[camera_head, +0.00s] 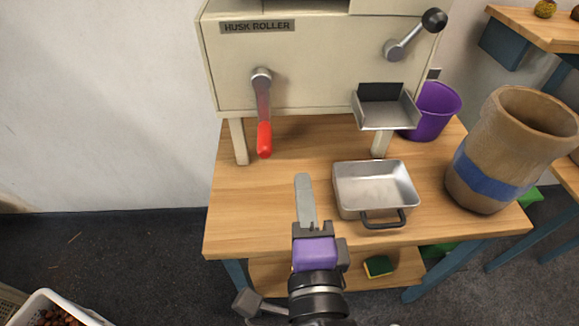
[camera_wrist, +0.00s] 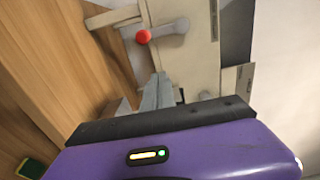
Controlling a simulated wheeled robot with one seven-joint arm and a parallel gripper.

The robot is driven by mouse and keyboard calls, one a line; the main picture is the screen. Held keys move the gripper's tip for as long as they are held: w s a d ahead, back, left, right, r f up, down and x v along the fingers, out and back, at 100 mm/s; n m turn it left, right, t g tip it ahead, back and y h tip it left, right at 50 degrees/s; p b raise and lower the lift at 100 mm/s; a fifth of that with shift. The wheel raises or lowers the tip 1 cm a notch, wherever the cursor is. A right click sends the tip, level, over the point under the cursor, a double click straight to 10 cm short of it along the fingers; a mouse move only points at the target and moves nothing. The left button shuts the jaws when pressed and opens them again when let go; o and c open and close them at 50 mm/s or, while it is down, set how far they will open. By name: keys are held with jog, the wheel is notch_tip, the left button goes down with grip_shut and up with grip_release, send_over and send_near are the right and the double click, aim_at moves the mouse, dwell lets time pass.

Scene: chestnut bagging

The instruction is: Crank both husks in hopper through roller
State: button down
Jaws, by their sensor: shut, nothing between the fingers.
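The cream husk roller (camera_head: 330,60) stands on a wooden table. A red-gripped lever (camera_head: 264,138) hangs straight down from its front left. A crank with a black knob (camera_head: 434,20) points up and right on its front right. The top of the machine is cut off, and no husks show inside it. My gripper (camera_head: 303,178) is shut and empty, above the table in front of the machine, apart from the lever and left of a metal pan (camera_head: 345,207). In the wrist view, my shut fingers (camera_wrist: 158,82) point toward the machine, with the red lever end (camera_wrist: 143,36) beyond them.
A chute (camera_head: 386,115) overhangs the table behind the pan. A purple bucket (camera_head: 436,112) and a tall tan container with a blue band (camera_head: 500,150) stand at right. A sponge (camera_head: 378,266) lies on the lower shelf. A white crate (camera_head: 45,296) of chestnuts is lower left.

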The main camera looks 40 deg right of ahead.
jog(key=b+x, duration=0.9)
jog(key=x, duration=0.4)
jog(key=w+a+p, duration=0.1)
jog(key=w+a, duration=0.5)
jog(key=a, duration=0.2)
jog(key=w+a+r+p, duration=0.3)
jog(key=a+r+p, duration=0.2)
jog(key=r+p, duration=0.55)
jog(key=s+d+r+p, duration=0.5)
jog(key=s+d+p, duration=0.3)
jog(key=d, duration=0.3)
jog(key=s+d+f+b, duration=0.2)
jog(key=f+b, duration=0.4)
jog(key=s+d+f+b, duration=0.1)
jog(key=d+f+b, duration=0.2)
jog(key=f+b, duration=0.25)
jog(key=r+p+v, duration=0.1)
jog(key=p+v, duration=0.8)
jog(key=v, duration=0.3)
jog(key=shift+s, duration=0.2)
